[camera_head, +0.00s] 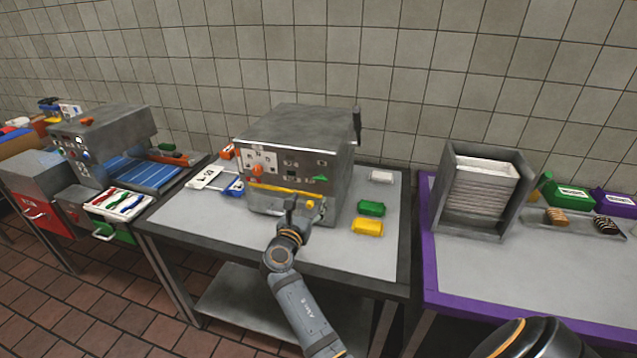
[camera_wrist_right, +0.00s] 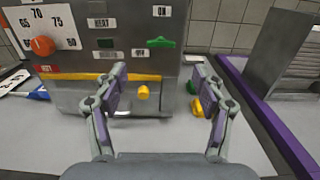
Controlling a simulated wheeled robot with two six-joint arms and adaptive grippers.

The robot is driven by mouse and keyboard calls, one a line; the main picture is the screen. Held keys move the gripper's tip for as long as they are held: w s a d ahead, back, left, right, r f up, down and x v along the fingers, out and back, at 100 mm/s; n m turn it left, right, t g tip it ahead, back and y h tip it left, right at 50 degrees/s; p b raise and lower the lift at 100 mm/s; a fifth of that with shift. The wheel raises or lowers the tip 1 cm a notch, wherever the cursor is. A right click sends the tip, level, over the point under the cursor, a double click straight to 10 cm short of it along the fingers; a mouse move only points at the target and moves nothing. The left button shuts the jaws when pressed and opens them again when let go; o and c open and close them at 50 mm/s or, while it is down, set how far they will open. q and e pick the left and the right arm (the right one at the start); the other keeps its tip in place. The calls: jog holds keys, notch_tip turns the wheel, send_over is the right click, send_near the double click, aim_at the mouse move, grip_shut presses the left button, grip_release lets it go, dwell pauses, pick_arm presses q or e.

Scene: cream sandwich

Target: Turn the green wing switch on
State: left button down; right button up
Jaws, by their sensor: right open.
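The green wing switch (camera_wrist_right: 161,43) sits on the front panel of the grey machine (camera_head: 300,135), to the right of an orange dial (camera_wrist_right: 42,45). An ON label is above the switch and an OFF label is below it to the left. The switch also shows in the head view (camera_head: 320,179), its wings roughly level. My right gripper (camera_wrist_right: 160,82) is open and empty in front of the panel, with the switch above and between its fingers in the wrist view. A yellow knob (camera_wrist_right: 143,92) shows between the fingers, lower down. My left gripper is not in view.
Green (camera_head: 371,208) and yellow (camera_head: 367,227) blocks and a white block (camera_head: 381,176) lie right of the machine. White labelled cards (camera_head: 205,178) lie left of it. A purple-edged table (camera_head: 428,250) with a grey rack (camera_head: 480,190) stands to the right.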

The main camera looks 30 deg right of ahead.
aim_at(320, 181)
jog(key=p+x, duration=0.2)
jog(key=x, duration=0.8)
jog(key=shift+w+d, duration=0.15)
jog(key=shift+d, duration=0.05)
jog(key=shift+c, duration=0.3)
jog(key=shift+f, duration=0.1)
jog(key=c, duration=1.1)
